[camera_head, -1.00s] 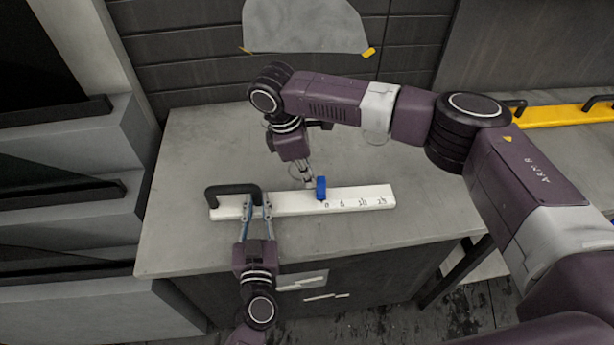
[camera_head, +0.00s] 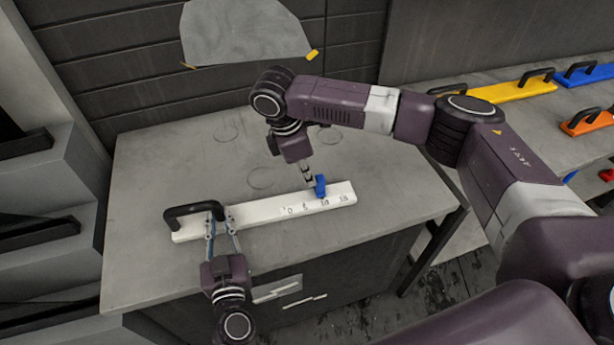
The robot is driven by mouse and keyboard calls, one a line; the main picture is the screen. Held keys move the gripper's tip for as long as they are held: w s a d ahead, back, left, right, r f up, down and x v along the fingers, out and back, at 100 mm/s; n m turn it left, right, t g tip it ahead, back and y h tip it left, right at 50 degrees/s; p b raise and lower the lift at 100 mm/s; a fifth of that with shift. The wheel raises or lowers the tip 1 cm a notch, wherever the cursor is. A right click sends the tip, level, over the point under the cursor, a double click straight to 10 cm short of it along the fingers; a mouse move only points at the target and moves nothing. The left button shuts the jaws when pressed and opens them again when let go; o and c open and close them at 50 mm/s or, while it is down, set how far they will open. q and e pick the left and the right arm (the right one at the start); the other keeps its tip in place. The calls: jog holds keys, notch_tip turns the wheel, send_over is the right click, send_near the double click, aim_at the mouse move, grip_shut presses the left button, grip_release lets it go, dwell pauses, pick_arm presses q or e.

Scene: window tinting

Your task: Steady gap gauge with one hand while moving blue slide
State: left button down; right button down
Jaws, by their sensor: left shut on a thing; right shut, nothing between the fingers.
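The gap gauge (camera_head: 262,213) is a white bar with a black handle (camera_head: 180,212) at its left end and printed marks along its front edge. It lies on the grey cabinet top. The blue slide (camera_head: 321,187) sits on the bar near the third mark. My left gripper (camera_head: 221,229) reaches in from the front and is shut on the gauge beside the handle's right end. My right gripper (camera_head: 311,188) is shut and empty, its tips down at the left side of the blue slide. Whether they touch it is hard to tell.
The grey cabinet top (camera_head: 170,160) is mostly bare around the gauge. A grey sheet with yellow tabs (camera_head: 245,35) is on the back wall. Yellow (camera_head: 510,91), blue (camera_head: 590,75) and orange (camera_head: 590,122) handled tools lie on a bench at right.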

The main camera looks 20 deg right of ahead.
pick_arm(q)
jog(key=shift+r, duration=0.2)
pick_arm(e)
jog(key=a, duration=0.4)
jog(key=shift+w, duration=0.1)
jog(key=v, duration=1)
pick_arm(q)
jog(key=c, duration=1.2)
grip_release()
jog(key=shift+f, duration=0.15)
jog(key=shift+s, duration=0.1)
jog(key=shift+s+a, duration=0.15)
jog(key=shift+s, duration=2.8)
